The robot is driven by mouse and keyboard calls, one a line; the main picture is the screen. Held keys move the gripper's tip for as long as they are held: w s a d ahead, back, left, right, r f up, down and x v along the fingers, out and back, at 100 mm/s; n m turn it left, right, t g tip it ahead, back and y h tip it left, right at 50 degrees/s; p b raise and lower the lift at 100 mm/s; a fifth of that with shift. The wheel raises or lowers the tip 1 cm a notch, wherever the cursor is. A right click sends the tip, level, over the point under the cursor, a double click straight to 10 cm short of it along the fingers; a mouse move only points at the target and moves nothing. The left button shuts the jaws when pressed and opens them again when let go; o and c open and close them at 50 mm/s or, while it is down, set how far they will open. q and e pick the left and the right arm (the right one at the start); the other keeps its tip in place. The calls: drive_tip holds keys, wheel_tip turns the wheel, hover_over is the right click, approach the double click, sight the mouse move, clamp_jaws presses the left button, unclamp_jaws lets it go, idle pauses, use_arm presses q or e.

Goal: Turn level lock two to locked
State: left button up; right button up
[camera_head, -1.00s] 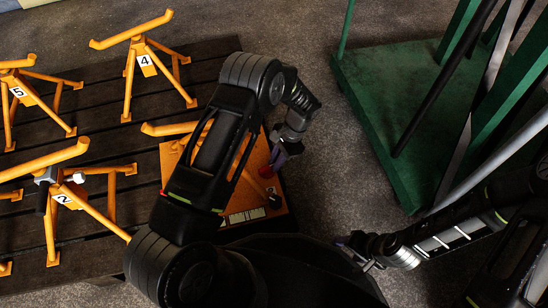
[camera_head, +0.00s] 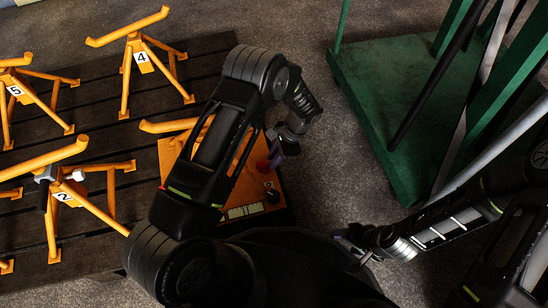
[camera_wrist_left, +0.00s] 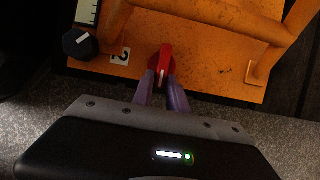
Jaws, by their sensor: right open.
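An orange panel (camera_head: 176,160) lies on the dark slatted platform, and it also shows in the left wrist view (camera_wrist_left: 200,45). On it is a red lever with a white stripe (camera_wrist_left: 166,55), which I cannot tell for sure is lock two. A small white number label (camera_wrist_left: 120,56) sits left of it, too small to read surely. My left gripper (camera_head: 277,153) is at the panel's right edge; in the left wrist view its purple fingers (camera_wrist_left: 162,80) stand on either side of the lever's near end. Whether they press on it is unclear. My right gripper (camera_head: 352,246) is open and empty, off the platform.
A black knob (camera_wrist_left: 80,43) and a marked scale (camera_wrist_left: 88,12) are left of the lever. Orange stands numbered 2 (camera_head: 88,205), 4 (camera_head: 133,75) and 5 (camera_head: 35,98) stand on the platform (camera_head: 95,115). A green frame (camera_head: 375,110) stands at the right, with bare floor between.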

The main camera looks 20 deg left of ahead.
use_arm(q)
drive_tip(key=o, duration=0.3)
drive_tip(key=shift+o, duration=0.2)
drive_tip(key=p+v, duration=0.2)
drive_tip(key=v, duration=0.5)
drive_tip(key=shift+r+p, duration=0.4)
